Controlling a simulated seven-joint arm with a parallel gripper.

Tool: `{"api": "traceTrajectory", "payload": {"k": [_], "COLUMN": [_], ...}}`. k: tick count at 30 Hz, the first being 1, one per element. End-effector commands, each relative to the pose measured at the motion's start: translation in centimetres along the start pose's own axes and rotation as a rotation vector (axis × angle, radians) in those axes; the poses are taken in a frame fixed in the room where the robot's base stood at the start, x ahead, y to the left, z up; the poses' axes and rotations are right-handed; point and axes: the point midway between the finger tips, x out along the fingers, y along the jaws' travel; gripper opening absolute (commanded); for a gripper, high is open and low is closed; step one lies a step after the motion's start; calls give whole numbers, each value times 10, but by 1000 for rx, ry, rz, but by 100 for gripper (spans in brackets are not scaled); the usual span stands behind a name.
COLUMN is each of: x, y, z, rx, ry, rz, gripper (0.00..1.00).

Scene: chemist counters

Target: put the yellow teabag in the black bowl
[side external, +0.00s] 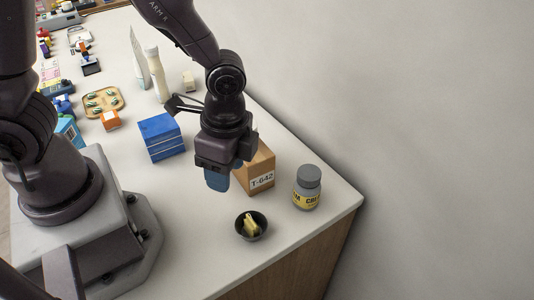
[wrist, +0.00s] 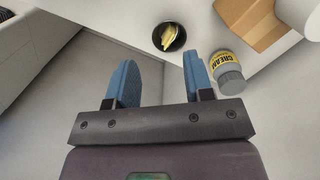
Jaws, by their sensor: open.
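The black bowl (side external: 261,217) is small and stands near the front right corner of the white counter. The yellow teabag (side external: 250,225) is inside the bowl, tilted up against its wall. In the wrist view the bowl (wrist: 181,43) shows beyond my fingertips with the yellow teabag (wrist: 169,38) in it. My gripper (side external: 217,180) hangs above the counter, behind and left of the bowl, apart from it. Its blue fingers (wrist: 158,72) are spread in the wrist view with nothing between them.
A grey jar with a yellow label (side external: 307,188) stands right of the bowl. A cardboard box marked T-642 (side external: 261,172) is close beside my gripper. A blue box (side external: 161,137) and white bottles (side external: 157,75) stand farther back. The counter's edge (side external: 300,247) is just beyond the bowl.

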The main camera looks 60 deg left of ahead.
Motion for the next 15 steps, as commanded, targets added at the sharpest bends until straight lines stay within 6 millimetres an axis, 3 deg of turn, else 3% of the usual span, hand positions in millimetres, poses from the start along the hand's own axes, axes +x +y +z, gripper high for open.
{"api": "traceTrajectory", "payload": {"k": [9, 15], "x": [-98, -147], "y": [-13, -11], "z": [54, 94], "rx": [-559, -813], "ry": [177, 348], "rz": [-65, -121], "gripper": [47, 47]}}
